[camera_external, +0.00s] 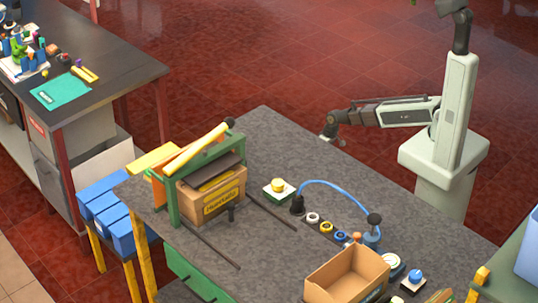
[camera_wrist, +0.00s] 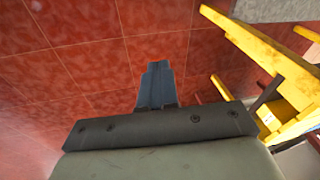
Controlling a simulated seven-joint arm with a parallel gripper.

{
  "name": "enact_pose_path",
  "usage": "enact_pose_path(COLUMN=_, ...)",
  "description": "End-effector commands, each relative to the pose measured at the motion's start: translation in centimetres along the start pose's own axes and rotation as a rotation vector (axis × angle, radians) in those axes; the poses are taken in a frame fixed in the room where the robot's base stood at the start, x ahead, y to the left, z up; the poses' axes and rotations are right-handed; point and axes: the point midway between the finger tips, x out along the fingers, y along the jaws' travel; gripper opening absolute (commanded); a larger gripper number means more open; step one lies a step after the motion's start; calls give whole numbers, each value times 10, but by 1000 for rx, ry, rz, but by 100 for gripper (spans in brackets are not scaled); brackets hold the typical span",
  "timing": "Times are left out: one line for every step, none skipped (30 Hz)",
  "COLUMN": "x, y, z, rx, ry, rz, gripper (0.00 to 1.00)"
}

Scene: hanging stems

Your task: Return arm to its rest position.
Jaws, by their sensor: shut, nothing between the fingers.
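My gripper (camera_external: 331,136) is at the left end of my arm in the external view. Red tiled floor (camera_wrist: 80,70) lies behind the fingers. My arm reaches left from the white column at the right of the external view.
The workbench holds a green frame (camera_external: 172,200) with a cardboard box (camera_external: 222,196), a yellow button (camera_external: 278,185), a blue hose (camera_external: 335,184) and an open carton (camera_external: 343,285). A yellow frame (camera_wrist: 265,55) stands right of my fingers. Open floor (camera_external: 300,60) lies behind the bench.

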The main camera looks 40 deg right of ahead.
Motion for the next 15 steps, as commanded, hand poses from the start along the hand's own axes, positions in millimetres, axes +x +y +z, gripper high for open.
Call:
enact_pose_path(x=7, y=11, z=28, rx=14, ry=-45, rz=11, gripper=0)
enact_pose_path(x=11, y=17, z=42, rx=22, ry=-70, rz=18, gripper=0)
enact_pose_path(x=16, y=24, z=60, rx=31, ry=-104, rz=27, gripper=0)
enact_pose_path(x=18, y=30, z=74, rx=39, ry=-128, rz=34, gripper=0)
enact_pose_path(x=22, y=35, z=88, rx=47, ry=-154, rz=39, gripper=0)
enact_pose_path(x=25, y=41, z=106, rx=56, ry=-187, rz=48, gripper=0)
enact_pose_path(x=27, y=46, z=120, rx=64, ry=-212, rz=54, gripper=0)
enact_pose_path(x=29, y=50, z=134, rx=71, ry=-238, rz=60, gripper=0)
enact_pose_path(x=31, y=56, z=152, rx=81, ry=-271, rz=67, gripper=0)
enact_pose_path(x=33, y=60, z=166, rx=88, ry=-296, rz=72, gripper=0)
enact_pose_path(x=34, y=63, z=181, rx=94, ry=-323, rz=78, gripper=0)
enact_pose_path(x=35, y=68, z=199, rx=104, ry=-356, rz=85, gripper=0)
enact_pose_path(x=35, y=71, z=213, rx=112, ry=-381, rz=89, gripper=0)
enact_pose_path(x=35, y=74, z=227, rx=119, ry=-407, rz=95, gripper=0)
enact_pose_path(x=35, y=78, z=245, rx=128, ry=-440, rz=101, gripper=0)
